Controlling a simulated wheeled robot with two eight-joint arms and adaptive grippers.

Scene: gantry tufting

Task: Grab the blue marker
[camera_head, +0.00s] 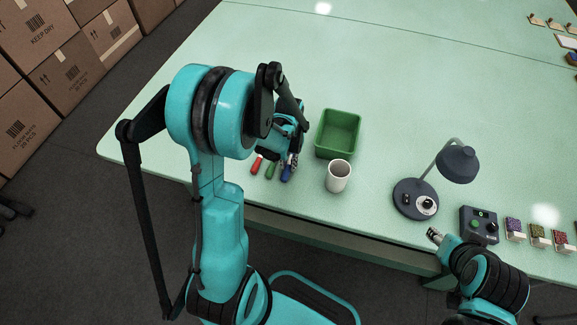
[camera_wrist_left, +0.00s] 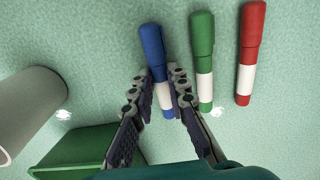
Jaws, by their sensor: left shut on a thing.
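The blue marker (camera_wrist_left: 152,42) has a white band and sits between the fingers of my left gripper (camera_wrist_left: 160,84) in the left wrist view. My left gripper is shut on it, with a finger on each side of the barrel. In the head view the blue marker (camera_head: 287,173) shows only in part below my left gripper (camera_head: 291,160). I cannot tell if the marker still touches the table. My right gripper (camera_head: 434,236) is small at the table's front edge, far right of the markers; its jaw opening is unclear.
A green marker (camera_wrist_left: 203,45) and a red marker (camera_wrist_left: 250,45) lie beside the blue one. A white cup (camera_head: 338,178) and a green bin (camera_head: 334,148) stand to the right. A lamp (camera_head: 413,200) and a control box (camera_head: 478,226) are farther right. The table's back is largely clear.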

